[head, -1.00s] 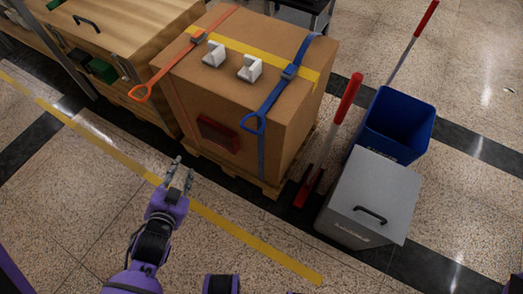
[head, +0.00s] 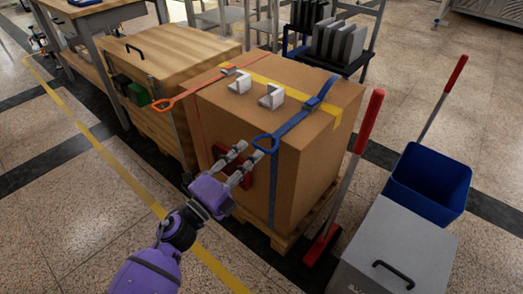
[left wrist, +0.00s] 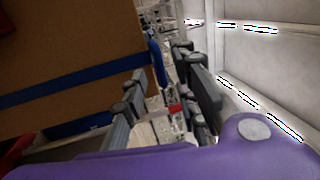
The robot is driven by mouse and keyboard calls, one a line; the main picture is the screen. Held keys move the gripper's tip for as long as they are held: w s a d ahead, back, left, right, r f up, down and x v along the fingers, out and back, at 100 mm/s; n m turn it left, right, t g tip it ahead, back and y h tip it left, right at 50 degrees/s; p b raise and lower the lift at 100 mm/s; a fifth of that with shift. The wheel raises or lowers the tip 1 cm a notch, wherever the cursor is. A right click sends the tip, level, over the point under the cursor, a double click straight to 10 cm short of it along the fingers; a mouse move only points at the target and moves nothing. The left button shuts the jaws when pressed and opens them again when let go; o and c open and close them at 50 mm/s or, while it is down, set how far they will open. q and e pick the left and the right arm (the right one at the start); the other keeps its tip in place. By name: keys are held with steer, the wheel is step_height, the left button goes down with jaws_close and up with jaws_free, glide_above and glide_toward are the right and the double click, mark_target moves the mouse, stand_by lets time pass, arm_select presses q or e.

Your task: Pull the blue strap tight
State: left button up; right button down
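The blue strap (head: 307,113) runs over the top of a large cardboard box (head: 218,99) and down its front face. My right gripper is not in view.
A red-handled tool (head: 362,134), a blue bin (head: 429,185) and a grey lidded bin (head: 395,250) stand to the right. A wooden crate stands left.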

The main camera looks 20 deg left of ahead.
mark_target(259, 148)
arm_select(q)
steer(key=x, duration=0.4)
steer(key=shift+w+d+r, duration=0.1)
steer(key=shift+w+d, duration=0.05)
steer(key=shift+w, duration=0.2)
steer(key=shift+c, duration=0.2)
jaws_close()
